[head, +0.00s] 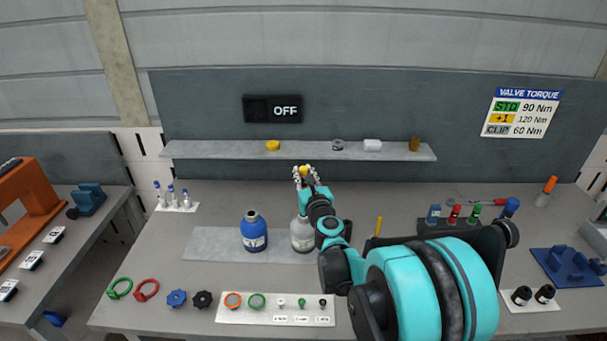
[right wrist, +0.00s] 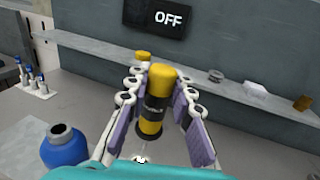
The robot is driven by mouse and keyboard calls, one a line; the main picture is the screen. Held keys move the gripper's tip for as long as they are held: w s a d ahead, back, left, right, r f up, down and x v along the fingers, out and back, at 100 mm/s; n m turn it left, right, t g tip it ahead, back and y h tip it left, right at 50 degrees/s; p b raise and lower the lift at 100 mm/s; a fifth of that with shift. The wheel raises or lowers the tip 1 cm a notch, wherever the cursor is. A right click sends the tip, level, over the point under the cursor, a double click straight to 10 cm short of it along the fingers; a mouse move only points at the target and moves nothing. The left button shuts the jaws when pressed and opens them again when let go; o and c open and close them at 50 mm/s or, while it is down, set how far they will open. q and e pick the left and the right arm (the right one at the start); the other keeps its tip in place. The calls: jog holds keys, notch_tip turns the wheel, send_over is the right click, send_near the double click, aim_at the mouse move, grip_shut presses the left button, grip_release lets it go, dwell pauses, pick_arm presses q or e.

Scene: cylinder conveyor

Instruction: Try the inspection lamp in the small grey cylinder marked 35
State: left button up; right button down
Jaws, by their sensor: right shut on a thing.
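The small grey cylinder (head: 302,236) stands upright on a grey mat on the bench, right of a blue cylinder (head: 254,233). Its label is too small to read. My right gripper (head: 304,174) is above the grey cylinder and shut on the inspection lamp (right wrist: 157,100), a yellow and black tube held between the purple finger pads. In the head view the lamp's yellow top (head: 304,169) shows between the fingers. In the right wrist view the lamp points down, and a small light spot below it may be the cylinder's neck. My left gripper is not in view.
A shelf (head: 200,150) behind holds a yellow cap, a ring and small blocks. A sign (head: 272,109) above reads OFF. A white tray (head: 226,312) with rings and small fittings lies in front. Valve handles lie left of it; a rack of coloured tools stands at right.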

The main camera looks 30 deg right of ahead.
jog(key=shift+f, duration=0.2)
jog(key=shift+f+b, duration=0.35)
jog(key=shift+b, duration=0.1)
jog(key=shift+f+b, duration=2)
jog(key=shift+f, duration=0.25)
jog(key=shift+r, duration=0.15)
